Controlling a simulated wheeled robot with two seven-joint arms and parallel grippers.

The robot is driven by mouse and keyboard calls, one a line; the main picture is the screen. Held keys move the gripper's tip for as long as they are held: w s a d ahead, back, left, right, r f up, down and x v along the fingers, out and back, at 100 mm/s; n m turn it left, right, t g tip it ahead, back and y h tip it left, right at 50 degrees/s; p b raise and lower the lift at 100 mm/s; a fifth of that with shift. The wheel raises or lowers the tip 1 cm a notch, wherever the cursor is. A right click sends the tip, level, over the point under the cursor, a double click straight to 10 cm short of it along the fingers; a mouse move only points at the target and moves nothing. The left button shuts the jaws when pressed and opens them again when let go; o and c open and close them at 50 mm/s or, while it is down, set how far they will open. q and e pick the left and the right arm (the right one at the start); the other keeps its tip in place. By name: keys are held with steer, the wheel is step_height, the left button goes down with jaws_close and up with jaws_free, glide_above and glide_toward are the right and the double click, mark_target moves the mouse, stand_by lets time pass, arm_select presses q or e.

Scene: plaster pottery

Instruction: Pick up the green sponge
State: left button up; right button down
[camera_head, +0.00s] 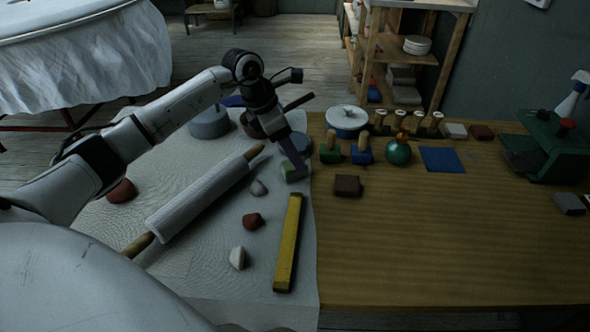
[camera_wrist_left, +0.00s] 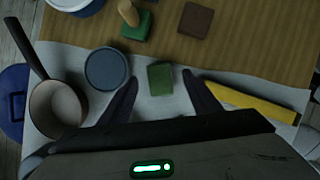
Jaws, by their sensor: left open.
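The green sponge (camera_head: 292,173) is a small block on the white cloth near its right edge. In the left wrist view the sponge (camera_wrist_left: 160,79) lies ahead of my left gripper, roughly between and just beyond its two open fingertips. In the head view my left gripper (camera_head: 296,160) points down at the sponge, and a finger hides part of it. I see nothing held between the fingers. Whether a finger touches the sponge cannot be told. My right gripper is not in view.
A yellow bar (camera_head: 288,242) and a rolling pin (camera_head: 200,198) lie nearby on the cloth. A blue-grey disc (camera_wrist_left: 107,69) and a pan (camera_wrist_left: 57,106) are left of the gripper in the wrist view. A brown block (camera_head: 347,186) and stamps (camera_head: 330,152) stand right. The front right table is clear.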

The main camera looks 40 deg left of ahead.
arm_select(q)
steer(key=x, duration=0.5)
steer(key=shift+w+a+f, duration=0.1)
steer(key=shift+f, duration=0.3)
steer(key=c, duration=1.2)
steer(key=shift+r, duration=5.05)
